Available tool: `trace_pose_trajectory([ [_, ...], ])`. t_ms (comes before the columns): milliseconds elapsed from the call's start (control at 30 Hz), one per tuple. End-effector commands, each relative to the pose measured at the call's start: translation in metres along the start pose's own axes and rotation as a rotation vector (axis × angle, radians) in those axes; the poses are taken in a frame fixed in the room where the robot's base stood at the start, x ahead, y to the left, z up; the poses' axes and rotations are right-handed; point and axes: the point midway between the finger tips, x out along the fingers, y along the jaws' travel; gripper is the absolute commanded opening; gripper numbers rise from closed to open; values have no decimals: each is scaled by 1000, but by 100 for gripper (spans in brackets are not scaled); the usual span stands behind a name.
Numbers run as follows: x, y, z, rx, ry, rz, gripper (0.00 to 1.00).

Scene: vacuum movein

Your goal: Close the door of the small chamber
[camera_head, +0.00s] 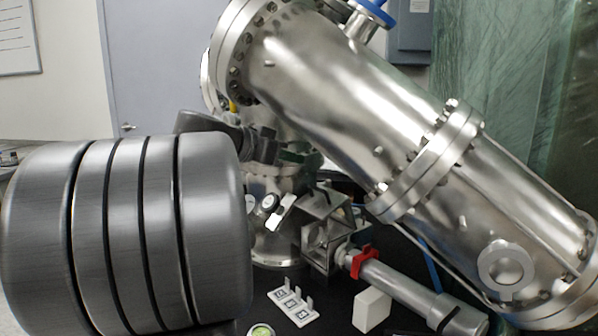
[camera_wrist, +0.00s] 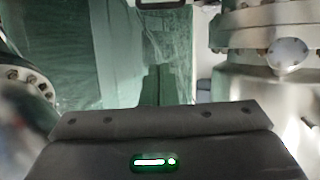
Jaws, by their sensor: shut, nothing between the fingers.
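The small chamber (camera_head: 322,238) is a small steel box in the middle of the head view, below the large slanted cylinder. Its near side looks open, and I see into its inside. A pale, tilted plate (camera_head: 281,212) sticks out at its left; I cannot tell whether it belongs to the door. My gripper (camera_head: 292,157) is dark and shut, above and behind the chamber in the picture, apart from it as far as I can see. In the wrist view my gripper's dark body (camera_wrist: 160,125) fills the bottom; the chamber is not clearly seen there.
A large slanted steel cylinder (camera_head: 340,80) with bolted flanges crowds the upper right. A tube with a red clamp (camera_head: 362,264) runs right from the chamber. A white tagged holder (camera_head: 293,306) and a white block (camera_head: 371,309) lie on the black surface in front.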

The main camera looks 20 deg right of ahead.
Motion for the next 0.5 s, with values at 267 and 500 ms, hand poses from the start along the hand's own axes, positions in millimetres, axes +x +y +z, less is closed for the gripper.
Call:
trace_pose_trajectory([
  [267, 18, 4, -1, 60, -16, 15, 0],
  [500, 64, 5, 0, 58, -17, 17, 0],
])
